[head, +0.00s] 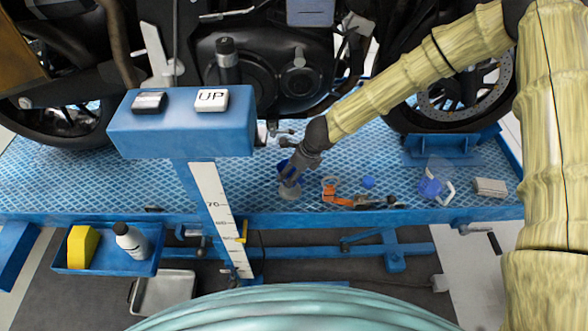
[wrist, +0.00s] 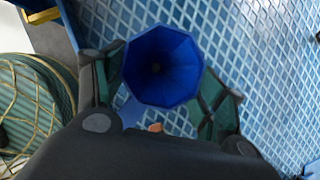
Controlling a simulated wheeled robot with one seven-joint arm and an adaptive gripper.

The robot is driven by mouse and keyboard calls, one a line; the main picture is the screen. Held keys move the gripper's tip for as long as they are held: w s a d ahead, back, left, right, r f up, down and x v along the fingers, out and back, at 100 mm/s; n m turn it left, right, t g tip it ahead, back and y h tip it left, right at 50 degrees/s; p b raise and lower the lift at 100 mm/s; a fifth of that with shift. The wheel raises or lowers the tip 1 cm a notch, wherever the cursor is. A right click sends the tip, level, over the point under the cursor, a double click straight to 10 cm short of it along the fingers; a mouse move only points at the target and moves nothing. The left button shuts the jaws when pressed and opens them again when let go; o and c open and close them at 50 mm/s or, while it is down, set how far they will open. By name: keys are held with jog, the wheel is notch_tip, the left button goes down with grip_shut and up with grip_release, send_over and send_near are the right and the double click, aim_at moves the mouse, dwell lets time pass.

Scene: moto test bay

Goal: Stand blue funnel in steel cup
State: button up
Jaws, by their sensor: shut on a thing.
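The blue funnel (head: 283,166) is held in my gripper (head: 291,175) over the blue lift platform. In the wrist view the funnel (wrist: 163,62) sits between the two fingers, its wide mouth facing the camera. The steel cup (head: 290,191) is on the platform directly below my gripper in the head view. The funnel's lower end is hidden by the fingers, so I cannot tell whether it is inside the cup or above it. The cup does not show in the wrist view, where the funnel and gripper cover the middle.
To the right on the platform are an orange tool (head: 338,197), a small blue cap (head: 368,181), a clear jug with blue in it (head: 433,187) and a pale box (head: 490,187). A motorcycle (head: 270,75) stands behind. A blue control box (head: 180,130) stands front left.

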jog(key=shift+f, duration=0.1)
jog(key=o, duration=1.1)
jog(key=shift+c, duration=0.2)
jog(key=v, duration=1.2)
jog(key=s+d+f+n+g+h+p, duration=0.1)
jog(key=s+d+f+n+h, duration=0.1)
jog(key=s+d+f+n, duration=0.55)
jog(key=s+d+f+n+g+h+p, duration=0.15)
jog(key=s+d+f+n, duration=0.3)
jog(key=s+f, duration=0.55)
jog(key=s+d+f+n+p, duration=0.1)
jog(key=s+d+n, duration=0.2)
jog(key=s+n, duration=0.3)
jog(key=s+d+f+n+p, duration=0.1)
jog(key=s+n, duration=0.5)
jog(key=s, duration=0.6)
jog(key=shift+d+p, duration=0.3)
jog(key=shift+d, duration=0.6)
